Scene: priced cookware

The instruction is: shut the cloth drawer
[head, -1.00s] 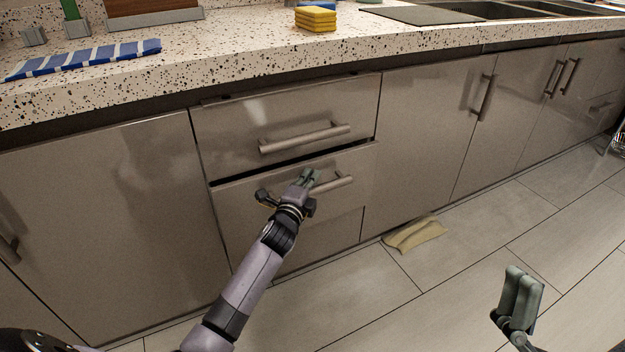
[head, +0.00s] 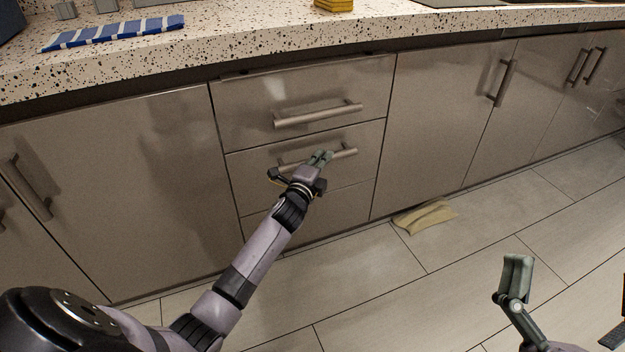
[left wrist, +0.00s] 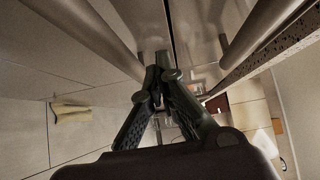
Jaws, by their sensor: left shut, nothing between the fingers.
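The grey cabinet has a stack of drawers. The middle drawer (head: 352,139) has a bar handle (head: 345,153) and its front looks flush with the drawer above (head: 240,105). No cloth shows in it; its inside is hidden. My left gripper (head: 322,157) is shut and empty, with its fingertips at the middle drawer's front, by the handle. In the left wrist view its closed fingers (left wrist: 159,68) point at the drawer fronts, between two bar handles. My right gripper (head: 516,270) hangs over the floor at the lower right, away from the drawers; its jaw state is unclear.
A beige cloth (head: 425,216) lies on the tiled floor by the cabinet's foot. A striped blue cloth (head: 115,33) and a yellow sponge stack (head: 333,5) are on the counter (head: 250,40). Door handles (head: 502,83) stick out to the right. The floor in front is otherwise mostly clear.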

